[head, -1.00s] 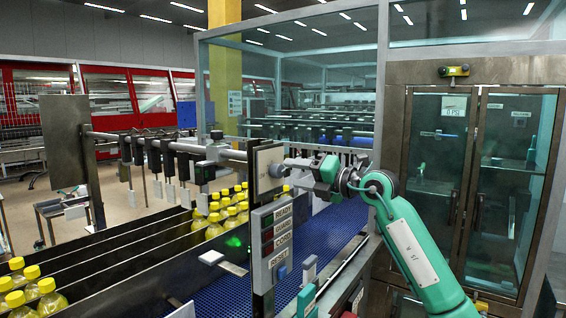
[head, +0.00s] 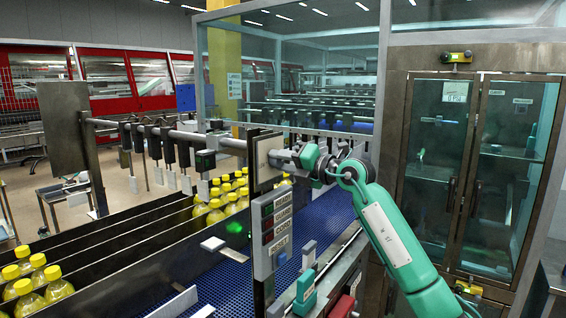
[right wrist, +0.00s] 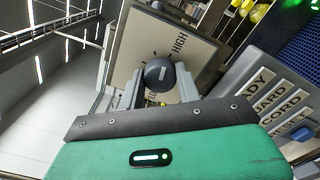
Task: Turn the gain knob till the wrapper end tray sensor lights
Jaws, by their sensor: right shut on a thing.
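The gain knob (right wrist: 159,73) is a round black knob with a pale mark, on a scale plate (right wrist: 150,35) with tick marks and the word HIGH. My right gripper (right wrist: 159,90) is shut on the knob, one grey finger on each side. In the head view my right gripper (head: 298,157) is at the plate's (head: 264,160) right side and hides most of the knob. A dark sensor box (head: 205,160) with a green glow hangs on the rail over the lanes. I cannot read which sensor is the wrapper end tray one. My left gripper is out of view.
Below the plate is a button panel (head: 272,235) with labels READY, GUARD, RECORD and RESET. Yellow-capped bottles (head: 225,200) stand in divided lanes beside a blue conveyor (head: 320,215). A green light (head: 235,228) glows by the lanes. A glass-doored cabinet (head: 470,170) stands at right.

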